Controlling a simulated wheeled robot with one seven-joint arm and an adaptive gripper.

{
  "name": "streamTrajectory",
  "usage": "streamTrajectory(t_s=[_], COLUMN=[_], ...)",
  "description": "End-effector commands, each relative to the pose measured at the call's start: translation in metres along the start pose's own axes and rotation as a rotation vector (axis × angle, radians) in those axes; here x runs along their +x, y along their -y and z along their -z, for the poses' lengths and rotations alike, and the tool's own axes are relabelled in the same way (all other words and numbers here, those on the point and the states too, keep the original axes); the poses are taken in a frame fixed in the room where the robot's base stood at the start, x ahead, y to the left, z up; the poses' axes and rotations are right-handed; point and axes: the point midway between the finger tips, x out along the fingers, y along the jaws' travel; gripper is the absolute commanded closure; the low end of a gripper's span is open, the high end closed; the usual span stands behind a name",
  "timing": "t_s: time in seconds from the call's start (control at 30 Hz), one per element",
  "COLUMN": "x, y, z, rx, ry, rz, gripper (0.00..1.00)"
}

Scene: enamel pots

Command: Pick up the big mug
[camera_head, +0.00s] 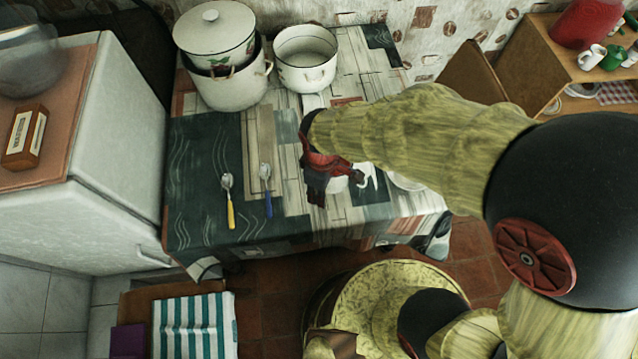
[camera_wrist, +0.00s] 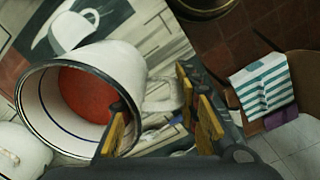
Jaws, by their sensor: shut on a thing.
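The big mug (camera_wrist: 125,70) is white with a dark rim. It fills the left of the wrist view, its mouth toward the lower left and red showing inside. My gripper (camera_wrist: 160,104) has its yellow-padded fingers at the mug's handle side and is shut on it. In the head view my gripper (camera_head: 318,172) is over the front right of the table, and only a white part of the mug (camera_head: 337,185) shows beside it. The rest is hidden by the gripper. I cannot tell whether the mug touches the table.
The table (camera_head: 205,165) also holds a lidded pot (camera_head: 228,85), an open pot (camera_head: 305,62), a yellow-handled spoon (camera_head: 230,200) and a blue-handled spoon (camera_head: 267,188). A white vessel (camera_wrist: 18,150) is close beside the mug.

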Motion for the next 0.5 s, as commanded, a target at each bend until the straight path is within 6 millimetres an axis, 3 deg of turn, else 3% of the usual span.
streamTrajectory(t_s=[0.13,0.5], x=[-0.018,-0.034], y=[0.008,0.04], z=[-0.007,-0.034], rx=[0.0,-0.001], ry=[-0.005,-0.003], rz=[-0.004,-0.002], gripper=[1.0,1.0])
